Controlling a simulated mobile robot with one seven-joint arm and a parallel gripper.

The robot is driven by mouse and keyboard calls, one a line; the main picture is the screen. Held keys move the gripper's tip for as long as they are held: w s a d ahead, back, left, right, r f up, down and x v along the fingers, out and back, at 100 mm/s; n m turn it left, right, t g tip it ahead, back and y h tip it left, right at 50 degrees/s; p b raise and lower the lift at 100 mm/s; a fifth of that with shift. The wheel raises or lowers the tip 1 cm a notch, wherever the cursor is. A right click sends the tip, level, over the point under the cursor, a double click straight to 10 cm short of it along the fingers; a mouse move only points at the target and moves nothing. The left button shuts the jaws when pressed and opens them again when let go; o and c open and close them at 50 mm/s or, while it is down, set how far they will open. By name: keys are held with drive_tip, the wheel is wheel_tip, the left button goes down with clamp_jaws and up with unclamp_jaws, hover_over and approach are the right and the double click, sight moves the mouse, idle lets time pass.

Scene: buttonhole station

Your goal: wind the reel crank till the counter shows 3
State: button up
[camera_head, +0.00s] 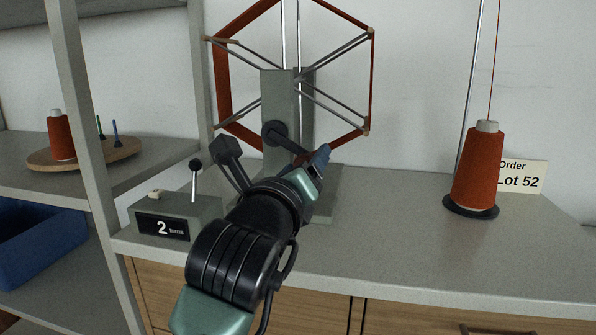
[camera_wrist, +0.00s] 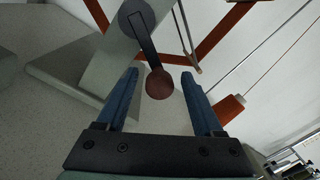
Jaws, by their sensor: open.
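The reel is a six-sided rust-red frame (camera_head: 222,75) with grey spokes on a grey-green post (camera_head: 278,95). Its crank has a dark round hub (camera_head: 275,133) and a dark arm (camera_wrist: 147,45) ending in a brown round knob (camera_wrist: 159,84). The counter box (camera_head: 176,220) at the left front reads "2 turns". My gripper (camera_wrist: 159,79) is open, its blue fingers either side of the knob in the wrist view, with gaps on both sides. In the head view my gripper (camera_head: 320,160) is in front of the reel's post and hides the knob.
A rust-red thread cone (camera_head: 477,170) stands on a dark base to the right, before an "Order Lot 52" card (camera_head: 522,177). A shelf upright (camera_head: 92,150) and a blue bin (camera_head: 40,240) are at left. The bench's right front (camera_head: 420,255) is clear.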

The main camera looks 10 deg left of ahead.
drive_tip(key=s+a, duration=0.1)
drive_tip(key=s, duration=1.2)
drive_tip(key=shift+f, duration=0.2)
drive_tip(key=shift+w+d+r, duration=0.1)
